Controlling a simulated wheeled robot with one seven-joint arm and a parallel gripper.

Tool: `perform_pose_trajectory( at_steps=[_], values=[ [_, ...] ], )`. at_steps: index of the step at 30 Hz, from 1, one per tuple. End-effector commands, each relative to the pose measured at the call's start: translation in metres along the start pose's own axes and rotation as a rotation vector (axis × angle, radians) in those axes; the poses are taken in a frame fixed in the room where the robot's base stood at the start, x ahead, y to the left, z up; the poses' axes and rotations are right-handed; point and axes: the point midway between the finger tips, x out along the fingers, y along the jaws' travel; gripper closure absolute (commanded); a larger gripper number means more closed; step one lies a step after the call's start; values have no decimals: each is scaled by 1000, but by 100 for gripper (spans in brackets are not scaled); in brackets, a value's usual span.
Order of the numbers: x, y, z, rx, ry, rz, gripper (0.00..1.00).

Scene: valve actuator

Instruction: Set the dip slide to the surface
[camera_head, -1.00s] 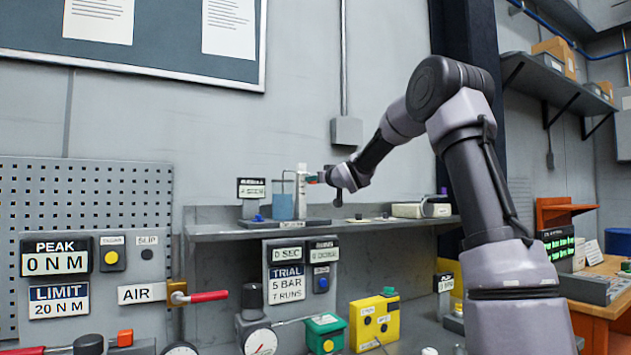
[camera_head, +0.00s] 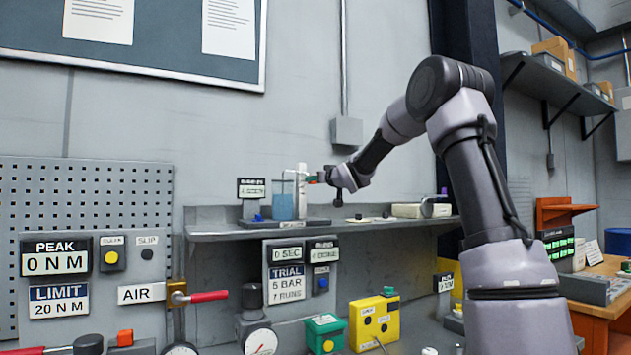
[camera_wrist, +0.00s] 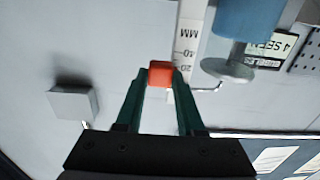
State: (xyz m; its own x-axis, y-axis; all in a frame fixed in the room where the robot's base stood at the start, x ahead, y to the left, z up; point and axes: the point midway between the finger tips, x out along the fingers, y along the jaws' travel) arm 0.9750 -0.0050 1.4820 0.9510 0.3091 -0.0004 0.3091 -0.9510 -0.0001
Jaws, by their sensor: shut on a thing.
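The dip slide shows as an orange block (camera_wrist: 160,74) between my green fingertips in the wrist view. My gripper (camera_wrist: 159,80) is shut on it; in the head view the gripper (camera_head: 316,178) is small, at the right side of the white upright scale (camera_head: 301,185). The scale, with MM and number marks, also shows in the wrist view (camera_wrist: 187,45), right of the block.
The stand sits on a grey wall shelf (camera_head: 230,232). A sample sign (camera_head: 251,188) stands behind the beaker at left. A pale box (camera_head: 420,210) lies farther right on the shelf. Below are a yellow box (camera_head: 375,322) and gauges. A grey wall box (camera_head: 346,131) is above my gripper.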

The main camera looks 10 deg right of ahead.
Motion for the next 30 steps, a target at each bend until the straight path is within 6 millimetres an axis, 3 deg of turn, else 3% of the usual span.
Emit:
perform_pose_trajectory(
  at_steps=[15,22,29,30],
  values=[
    [0,0,-1,0,1,0,100],
    [0,1,-25,-2,3,1,100],
    [0,0,-28,-1,5,0,100],
    [0,0,-28,-1,6,0,55]
  ],
)
